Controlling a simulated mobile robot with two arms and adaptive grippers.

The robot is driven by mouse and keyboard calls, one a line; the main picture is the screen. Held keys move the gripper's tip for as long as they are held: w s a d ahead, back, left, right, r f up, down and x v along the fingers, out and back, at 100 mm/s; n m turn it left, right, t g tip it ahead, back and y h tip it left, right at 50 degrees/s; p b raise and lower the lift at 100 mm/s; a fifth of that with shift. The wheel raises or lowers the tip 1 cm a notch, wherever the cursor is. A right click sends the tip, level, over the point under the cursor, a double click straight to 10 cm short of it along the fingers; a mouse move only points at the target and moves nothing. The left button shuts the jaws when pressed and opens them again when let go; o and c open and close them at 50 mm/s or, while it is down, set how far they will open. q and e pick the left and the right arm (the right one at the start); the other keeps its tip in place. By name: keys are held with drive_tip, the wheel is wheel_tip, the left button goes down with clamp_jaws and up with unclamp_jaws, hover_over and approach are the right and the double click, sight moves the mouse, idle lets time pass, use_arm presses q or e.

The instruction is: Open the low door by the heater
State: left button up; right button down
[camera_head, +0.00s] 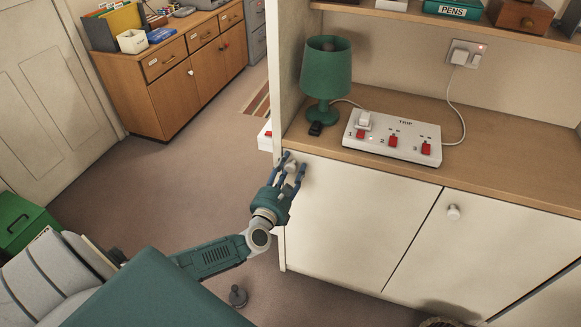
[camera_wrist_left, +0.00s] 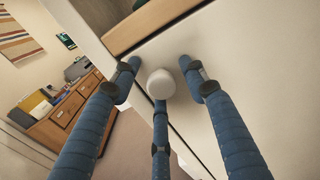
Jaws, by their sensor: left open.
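The low white door (camera_head: 350,215) is the left one of two under the wooden counter, and it looks shut. Its round pale knob (camera_wrist_left: 161,83) is near its upper left corner. My left gripper (camera_head: 291,162) is open at this knob. In the left wrist view the three blue fingers are spread around the knob, two above and one below; I cannot tell whether any touches it. A white piece with a red spot (camera_head: 265,136) shows partly behind the cabinet's left edge; I cannot tell whether it is the heater. My right gripper is out of view.
On the counter (camera_head: 510,170) stand a green lamp (camera_head: 326,70) and a white switch box (camera_head: 392,137). The right door has its own knob (camera_head: 453,212). A small dark object (camera_head: 237,297) is on the floor. A green box (camera_head: 22,222) is at left. Floor behind my arm is clear.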

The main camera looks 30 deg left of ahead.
use_arm(q)
drive_tip(key=shift+w, duration=0.15)
clamp_jaws()
